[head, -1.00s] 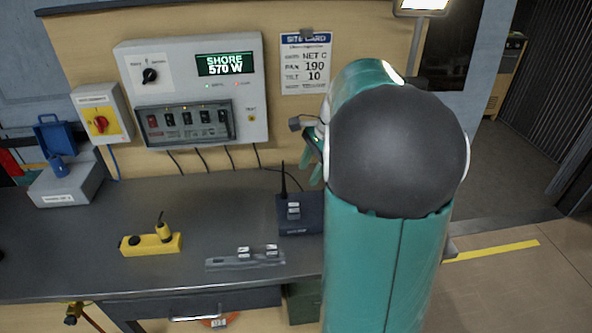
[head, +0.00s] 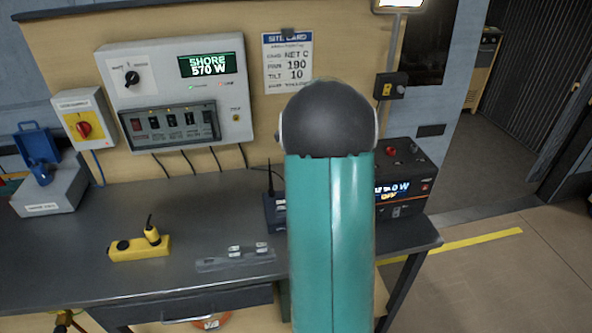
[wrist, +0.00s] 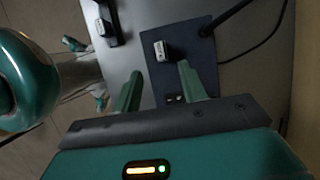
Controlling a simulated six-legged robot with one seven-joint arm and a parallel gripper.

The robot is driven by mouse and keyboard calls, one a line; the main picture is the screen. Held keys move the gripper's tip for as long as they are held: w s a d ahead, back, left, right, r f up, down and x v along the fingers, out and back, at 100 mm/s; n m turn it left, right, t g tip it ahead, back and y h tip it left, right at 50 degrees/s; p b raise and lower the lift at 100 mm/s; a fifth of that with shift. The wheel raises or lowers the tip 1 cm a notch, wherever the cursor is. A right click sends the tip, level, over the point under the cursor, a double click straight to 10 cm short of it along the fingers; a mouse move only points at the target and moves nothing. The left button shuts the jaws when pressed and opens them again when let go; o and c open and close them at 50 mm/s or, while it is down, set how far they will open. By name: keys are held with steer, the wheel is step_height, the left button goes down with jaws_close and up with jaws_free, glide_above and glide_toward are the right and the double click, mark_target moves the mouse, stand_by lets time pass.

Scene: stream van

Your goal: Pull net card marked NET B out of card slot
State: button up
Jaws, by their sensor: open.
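A dark blue router box (head: 270,214) stands on the bench, partly hidden behind my arm in the head view. In the wrist view the router (wrist: 198,42) has a dark card with a white label (wrist: 163,50) standing up from it; I cannot read the marking. My gripper (wrist: 159,70) is open and empty, its two green fingers above the router, with the card just beyond the fingertips and between them in the picture. I cannot tell how high the fingers are. The head view hides my gripper behind the arm.
A grey rack with white-labelled cards (head: 210,265) lies left of the router. A black antenna (wrist: 226,17) rises from the router. A yellow block (head: 137,249) sits further left. A black power unit (head: 408,160) stands at the right. The site card (head: 288,62) reads NET C.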

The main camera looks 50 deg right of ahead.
mark_target(282, 202)
steer(key=x, duration=0.9)
steer(key=shift+w, duration=0.1)
jaws_close()
